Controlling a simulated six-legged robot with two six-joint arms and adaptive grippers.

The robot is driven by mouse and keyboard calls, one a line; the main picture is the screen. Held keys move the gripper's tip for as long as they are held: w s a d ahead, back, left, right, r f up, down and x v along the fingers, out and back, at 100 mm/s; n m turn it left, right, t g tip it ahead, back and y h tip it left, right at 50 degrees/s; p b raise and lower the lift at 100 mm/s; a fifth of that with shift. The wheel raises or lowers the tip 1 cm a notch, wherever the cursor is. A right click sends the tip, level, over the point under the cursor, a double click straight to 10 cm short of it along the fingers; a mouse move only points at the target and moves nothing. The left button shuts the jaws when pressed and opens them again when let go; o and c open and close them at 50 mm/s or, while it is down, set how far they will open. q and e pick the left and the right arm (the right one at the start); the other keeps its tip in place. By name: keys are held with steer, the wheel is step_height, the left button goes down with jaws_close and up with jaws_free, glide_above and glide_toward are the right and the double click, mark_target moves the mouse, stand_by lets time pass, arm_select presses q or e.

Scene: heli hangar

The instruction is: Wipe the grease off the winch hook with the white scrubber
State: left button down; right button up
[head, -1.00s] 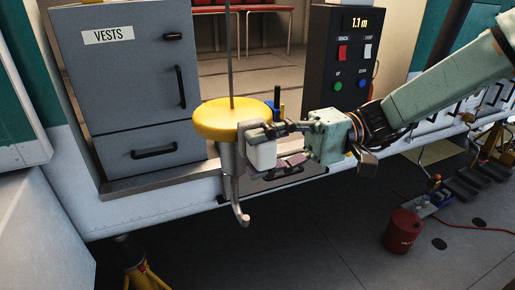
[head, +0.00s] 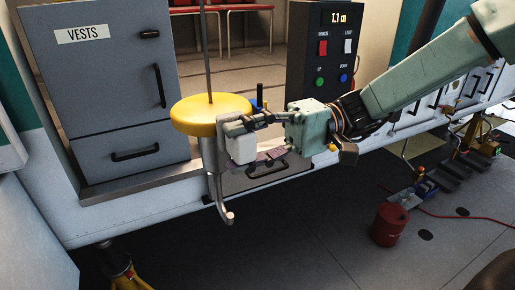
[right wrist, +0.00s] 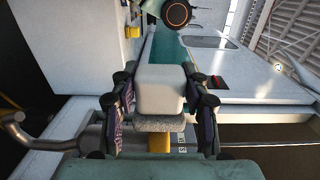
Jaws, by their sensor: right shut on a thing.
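The winch hook (head: 227,214) is a grey metal hook on a shaft below a yellow disc (head: 198,116), hanging from a cable. In the right wrist view the curved hook (right wrist: 22,128) shows at the left. My right gripper (head: 244,143) is shut on the white scrubber (head: 240,150), just right of the hook's shaft under the disc. In the right wrist view the scrubber (right wrist: 160,87) is a white block with a grey pad, between both fingers. I cannot tell whether it touches the shaft. No grease can be made out. My left gripper is out of view.
A grey VESTS cabinet (head: 95,95) stands at the left on the white sill. A black control box (head: 325,60) reading 1.1 m stands behind my right arm. A red can (head: 389,226) is on the floor at right. The floor below the hook is open.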

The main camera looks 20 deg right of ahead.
mark_target(235, 151)
steer(key=shift+a, duration=0.5)
steer(key=shift+a+f+b, duration=0.1)
steer(key=shift+a+b, duration=0.85)
steer(key=shift+a, duration=0.6)
steer(key=shift+s+d, duration=0.15)
steer(key=shift+s, duration=0.4)
steer(key=s+p, duration=0.2)
steer(key=s, duration=0.3)
steer(key=shift+p, duration=0.3)
